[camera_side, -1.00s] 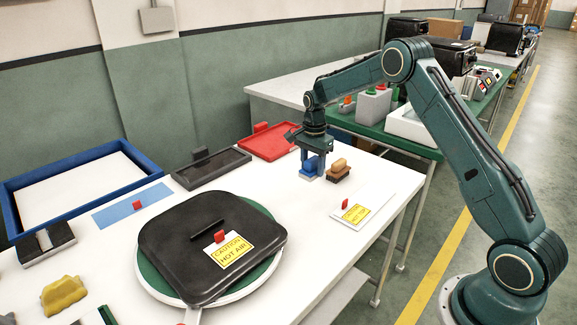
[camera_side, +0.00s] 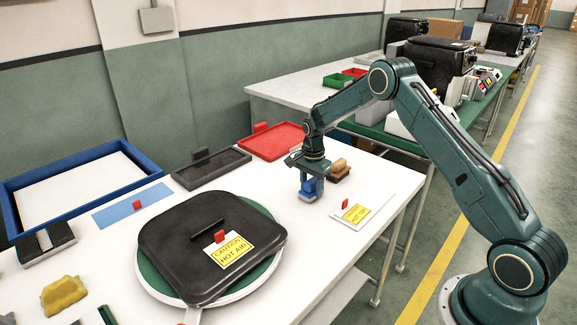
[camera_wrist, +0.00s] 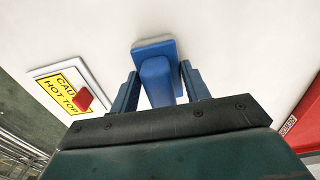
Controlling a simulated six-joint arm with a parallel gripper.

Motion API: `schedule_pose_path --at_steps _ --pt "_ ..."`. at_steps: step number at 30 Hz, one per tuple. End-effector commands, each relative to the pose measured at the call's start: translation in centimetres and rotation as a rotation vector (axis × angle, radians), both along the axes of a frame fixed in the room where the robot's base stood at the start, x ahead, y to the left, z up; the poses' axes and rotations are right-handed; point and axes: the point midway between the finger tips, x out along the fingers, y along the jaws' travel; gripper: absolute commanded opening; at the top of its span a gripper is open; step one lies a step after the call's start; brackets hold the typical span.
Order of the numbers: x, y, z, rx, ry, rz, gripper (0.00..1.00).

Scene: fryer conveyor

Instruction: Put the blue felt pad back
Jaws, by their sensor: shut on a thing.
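My gripper (camera_side: 309,192) is shut on the blue felt pad (camera_side: 312,186), a blue block handle on a flat blue base. The pad is upright, over the white table right of the black pan lid. Whether its base touches the table cannot be told. In the wrist view my gripper (camera_wrist: 158,88) has its fingers on both sides of the pad's handle (camera_wrist: 157,80), and the base shows beyond it. A blue-rimmed tray (camera_side: 85,158) and a light blue flat rectangle (camera_side: 115,214) lie at the left of the table.
A brown brush (camera_side: 340,171) stands just behind the pad. A dark tray (camera_side: 211,170) and a red tray (camera_side: 270,141) lie at the back. The black lid (camera_side: 190,235) and a caution card (camera_side: 356,213) are nearer. White table between lid and pad is clear.

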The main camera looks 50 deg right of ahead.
Motion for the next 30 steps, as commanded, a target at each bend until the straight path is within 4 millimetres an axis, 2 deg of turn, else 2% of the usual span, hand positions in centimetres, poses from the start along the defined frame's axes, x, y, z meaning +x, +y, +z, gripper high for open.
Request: schedule_pose_path --at_steps 13,14,17,30 --pt "0.04 -0.01 -0.36 0.0 -0.001 0.0 0.28" --pt "0.04 -0.01 -0.35 0.0 -0.001 0.0 0.5" --pt "0.04 -0.01 -0.34 0.0 -0.001 0.0 0.68" --pt "0.04 -0.01 0.09 -0.001 -0.002 0.0 0.68"
